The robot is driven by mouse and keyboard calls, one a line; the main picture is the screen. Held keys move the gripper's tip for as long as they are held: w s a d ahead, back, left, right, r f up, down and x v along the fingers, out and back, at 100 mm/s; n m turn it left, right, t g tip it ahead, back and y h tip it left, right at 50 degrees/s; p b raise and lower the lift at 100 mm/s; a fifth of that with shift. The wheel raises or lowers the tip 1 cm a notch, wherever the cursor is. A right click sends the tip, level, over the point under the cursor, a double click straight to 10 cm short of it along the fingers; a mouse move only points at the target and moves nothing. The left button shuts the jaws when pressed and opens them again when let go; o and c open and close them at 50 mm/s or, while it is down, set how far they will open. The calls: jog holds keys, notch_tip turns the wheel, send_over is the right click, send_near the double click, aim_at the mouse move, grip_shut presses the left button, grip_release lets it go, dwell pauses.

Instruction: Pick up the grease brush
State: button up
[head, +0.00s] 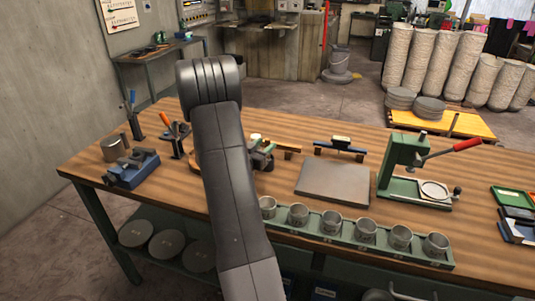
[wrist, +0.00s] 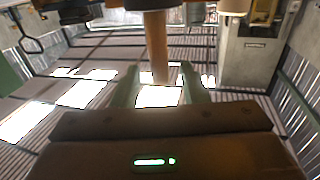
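In the wrist view, a plain tan wooden handle (wrist: 156,45) comes down from the top edge, its lower end near the gap between my fingers. It looks like the grease brush's handle, but no bristles show. My gripper (wrist: 158,75) has two pale green fingers spread apart, with a visible gap on each side of the handle; I see no contact. In the head view, my dark arm covers much of the bench's left middle. Green and dark parts (head: 262,156) show just right of it, probably my gripper; I cannot make out the brush there.
On the wooden bench (head: 285,117) are a blue vise (head: 133,170), a metal cup (head: 114,147), a grey plate (head: 333,182), a green press (head: 402,165) and a green rack of metal cups (head: 330,236). An orange-handled tool (head: 174,127) stands left of my arm.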

jog(key=shift+x, duration=1.25)
grip_shut()
jog(key=shift+r, duration=0.1)
